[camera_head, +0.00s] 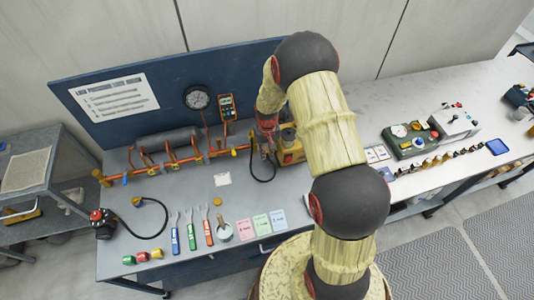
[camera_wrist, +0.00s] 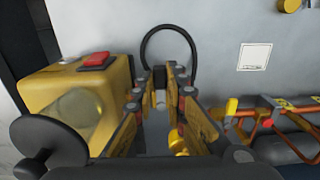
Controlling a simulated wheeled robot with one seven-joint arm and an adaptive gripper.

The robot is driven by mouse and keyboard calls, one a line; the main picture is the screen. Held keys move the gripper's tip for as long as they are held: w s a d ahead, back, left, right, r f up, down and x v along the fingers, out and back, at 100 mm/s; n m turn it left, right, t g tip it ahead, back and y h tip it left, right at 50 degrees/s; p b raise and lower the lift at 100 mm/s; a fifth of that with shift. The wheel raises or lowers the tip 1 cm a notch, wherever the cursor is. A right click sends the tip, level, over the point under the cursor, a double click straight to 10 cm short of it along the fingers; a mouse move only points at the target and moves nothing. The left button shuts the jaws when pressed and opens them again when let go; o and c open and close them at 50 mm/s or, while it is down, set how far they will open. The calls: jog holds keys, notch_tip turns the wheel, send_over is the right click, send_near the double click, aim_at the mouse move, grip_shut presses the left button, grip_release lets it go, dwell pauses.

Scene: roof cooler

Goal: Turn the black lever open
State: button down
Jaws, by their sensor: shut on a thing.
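My gripper (camera_wrist: 161,80) points down at the right end of the pipe assembly (camera_head: 185,160), beside the yellow box (camera_head: 290,150). In the wrist view its fingers are shut on a small black piece (camera_wrist: 159,78), which I take to be the black lever. The fingers cover most of it, so its angle is hard to tell. In the head view my gripper (camera_head: 266,124) and arm hide the lever.
The yellow box with a red button (camera_wrist: 96,60) stands close on the left of the fingers in the wrist view. A black hose (camera_head: 262,178) loops nearby. Coloured cards (camera_head: 262,223) lie in front.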

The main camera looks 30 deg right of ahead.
jog(key=shift+a+m, duration=0.1)
jog(key=shift+m, duration=0.2)
jog(key=w+a+m+b, duration=0.3)
jog(key=w+m+b, duration=0.1)
jog(key=m, duration=1.3)
jog(key=shift+w+a, duration=0.15)
jog(key=shift+w, duration=0.65)
jog(key=shift+m, duration=0.3)
jog(key=c, duration=1.9)
grip_release()
jog(key=shift+o, duration=0.5)
